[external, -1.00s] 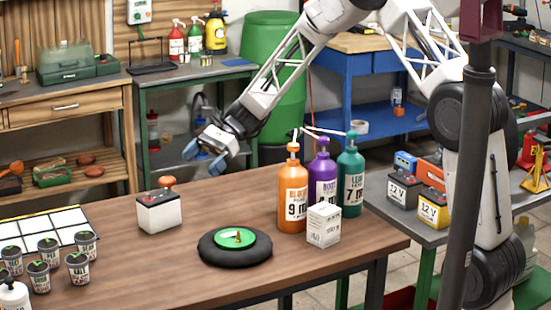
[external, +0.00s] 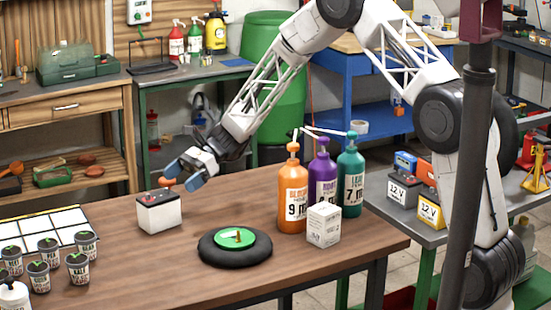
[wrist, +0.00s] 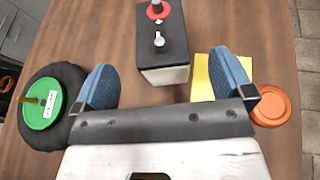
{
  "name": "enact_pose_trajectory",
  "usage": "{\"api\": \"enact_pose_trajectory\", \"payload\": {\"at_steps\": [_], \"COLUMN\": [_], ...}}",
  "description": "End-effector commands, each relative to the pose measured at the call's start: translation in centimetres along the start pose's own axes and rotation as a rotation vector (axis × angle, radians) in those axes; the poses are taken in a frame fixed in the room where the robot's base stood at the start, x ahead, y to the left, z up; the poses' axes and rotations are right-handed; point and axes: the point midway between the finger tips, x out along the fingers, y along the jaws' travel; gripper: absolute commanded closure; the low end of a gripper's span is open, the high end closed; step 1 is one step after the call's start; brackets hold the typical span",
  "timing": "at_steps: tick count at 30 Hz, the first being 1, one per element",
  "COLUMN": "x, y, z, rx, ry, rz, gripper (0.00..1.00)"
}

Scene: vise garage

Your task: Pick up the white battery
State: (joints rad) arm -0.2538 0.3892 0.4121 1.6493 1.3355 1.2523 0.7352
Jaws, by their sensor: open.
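The white battery (external: 159,217) has a white body and a black top, and stands upright on the brown table. In the wrist view the battery (wrist: 166,75) is at the upper middle, with one terminal ringed in red. My gripper (external: 182,176) is open and empty, just above and behind the battery in the external view. In the wrist view its blue fingers (wrist: 167,70) are spread to either side of the battery's near end.
A black ring with a green disc (external: 235,240) lies right of the battery. An orange round object (wrist: 271,107) and a yellow sheet (wrist: 203,80) lie close by the battery. Several bottles (external: 291,196) stand to the right; several small pots (external: 79,267) stand at front left.

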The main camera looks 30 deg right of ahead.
Motion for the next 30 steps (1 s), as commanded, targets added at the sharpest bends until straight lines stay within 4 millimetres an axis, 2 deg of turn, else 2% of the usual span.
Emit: {"api": "enact_pose_trajectory", "payload": {"at_steps": [6, 20, 30], "x": [1.6, 2.1, 5.7], "y": [0.0, 0.0, 0.0], "z": [0.0, 0.0, 0.0], "rx": [0.000, 0.000, -0.001], "ry": [0.000, 0.000, 0.001], "rz": [0.002, 0.002, 0.002], "gripper": [0.01, 0.01, 0.01]}}
